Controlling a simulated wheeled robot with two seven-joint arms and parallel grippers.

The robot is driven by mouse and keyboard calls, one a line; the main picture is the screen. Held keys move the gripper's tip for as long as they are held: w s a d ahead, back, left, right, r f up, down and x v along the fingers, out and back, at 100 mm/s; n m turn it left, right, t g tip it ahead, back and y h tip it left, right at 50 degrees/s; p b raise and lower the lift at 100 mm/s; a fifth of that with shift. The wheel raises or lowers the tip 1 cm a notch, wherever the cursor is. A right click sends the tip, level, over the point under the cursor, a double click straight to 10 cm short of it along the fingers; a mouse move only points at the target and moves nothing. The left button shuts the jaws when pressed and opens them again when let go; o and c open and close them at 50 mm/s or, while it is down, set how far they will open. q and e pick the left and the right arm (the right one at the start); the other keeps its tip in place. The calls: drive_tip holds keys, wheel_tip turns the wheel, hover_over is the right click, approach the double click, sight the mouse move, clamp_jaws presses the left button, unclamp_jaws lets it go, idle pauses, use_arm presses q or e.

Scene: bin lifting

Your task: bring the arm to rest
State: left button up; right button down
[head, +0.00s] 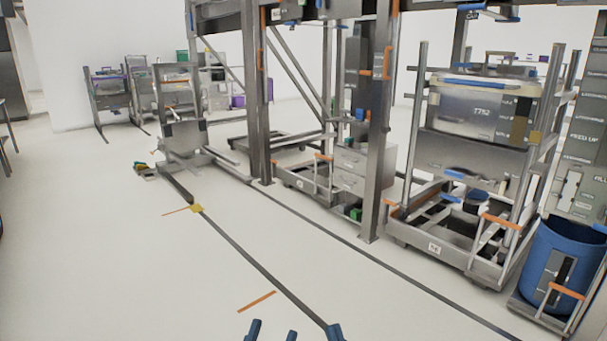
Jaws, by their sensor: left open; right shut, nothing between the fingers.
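My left gripper (272,334) shows only as dark blue fingertips at the bottom edge of the head view. Its fingers are apart, with bare floor between them. My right gripper (335,332) shows just to the right of it, also only at the tips, with its fingers together and nothing held. Both are low over the pale floor, and the rest of both arms is out of view. Neither gripper touches anything that I can see.
A blue bin (562,262) stands at the right on a low cart. A wheeled metal cart (437,250) and a steel frame post (380,150) stand left of it. Dark strips and an orange mark (257,301) lie on the floor. The left floor (100,260) is clear.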

use_arm(q)
wheel_tip(320, 180, down, 8)
drive_tip(key=a+f+g+y+p, duration=0.1)
drive_tip(key=a+g+y+p, duration=0.25)
drive_tip(key=g+p, duration=0.85)
use_arm(e)
wheel_tip(320, 180, down, 8)
drive_tip(key=d+f+g+h+p, duration=0.1)
drive_tip(key=d+g+h, duration=0.25)
drive_tip(key=g, duration=0.75)
use_arm(q)
drive_tip(key=s+a+f+g+y+p, duration=0.1)
drive_tip(key=s+a+g+p, duration=0.1)
drive_tip(key=s+g+p, duration=0.2)
drive_tip(key=s+a+f+n+g+y+p, duration=0.1)
drive_tip(key=s+g+p, duration=0.4)
drive_tip(key=s, duration=0.6)
drive_tip(key=shift+s+a+f+g+y+p, duration=0.3)
drive_tip(key=shift+a+f+y+p, duration=0.4)
drive_tip(key=shift+a+p, duration=0.4)
use_arm(e)
drive_tip(key=s+d+f+g+h, duration=0.1)
drive_tip(key=s+d+g, duration=0.1)
drive_tip(key=s+g, duration=0.3)
drive_tip(key=s+d+f+m+g+h, duration=0.1)
drive_tip(key=s+g, duration=0.4)
drive_tip(key=s, duration=0.5)
drive_tip(key=shift+s+d+f+g+h, duration=0.3)
drive_tip(key=shift+d+f+h, duration=0.4)
drive_tip(key=shift+d, duration=0.35)
